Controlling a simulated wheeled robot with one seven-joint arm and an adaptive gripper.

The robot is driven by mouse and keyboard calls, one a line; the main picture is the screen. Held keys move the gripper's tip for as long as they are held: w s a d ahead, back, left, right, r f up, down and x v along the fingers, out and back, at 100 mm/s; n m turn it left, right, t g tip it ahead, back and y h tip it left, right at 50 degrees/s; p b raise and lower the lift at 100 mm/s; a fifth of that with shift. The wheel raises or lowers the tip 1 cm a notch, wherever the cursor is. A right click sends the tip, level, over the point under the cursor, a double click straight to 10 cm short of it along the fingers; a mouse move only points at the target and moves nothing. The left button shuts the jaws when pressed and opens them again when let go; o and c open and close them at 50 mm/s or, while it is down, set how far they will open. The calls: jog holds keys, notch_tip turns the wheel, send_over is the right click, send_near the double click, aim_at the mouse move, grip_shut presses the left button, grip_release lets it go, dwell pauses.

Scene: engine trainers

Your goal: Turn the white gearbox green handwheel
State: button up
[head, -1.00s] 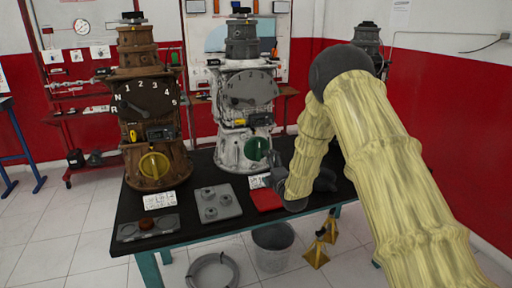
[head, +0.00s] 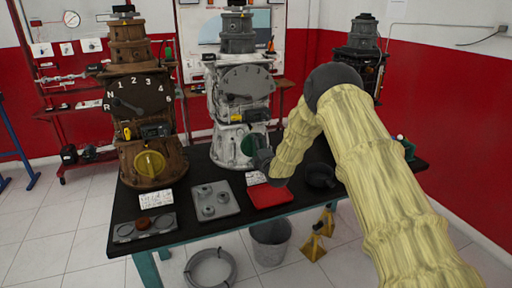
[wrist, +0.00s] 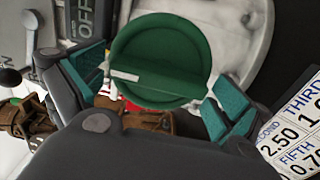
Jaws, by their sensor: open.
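The white gearbox (head: 229,146) stands on the black table, in the middle of the head view. Its green handwheel (head: 254,144) is low on its front, partly hidden by my gripper (head: 264,160). In the wrist view the green handwheel (wrist: 158,60) is a round dish with a raised bar across it and a small white mark at the bar's left end. My gripper (wrist: 152,92) is open there, with one teal-padded finger left and one right of the handwheel's lower half. I cannot tell whether the pads touch it.
A brown gearbox (head: 146,120) with a yellow handwheel (head: 150,164) stands to the left. A grey plate (head: 214,200), a red plate (head: 263,196) and a card with numbers (wrist: 295,125) lie near. A dark gearbox (head: 361,60) stands behind my arm.

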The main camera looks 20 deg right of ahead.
jog(key=shift+w+f, duration=0.15)
jog(key=shift+w, duration=0.35)
jog(key=c, duration=0.7)
jog(key=shift+d, duration=0.15)
jog(key=shift+c, duration=0.2)
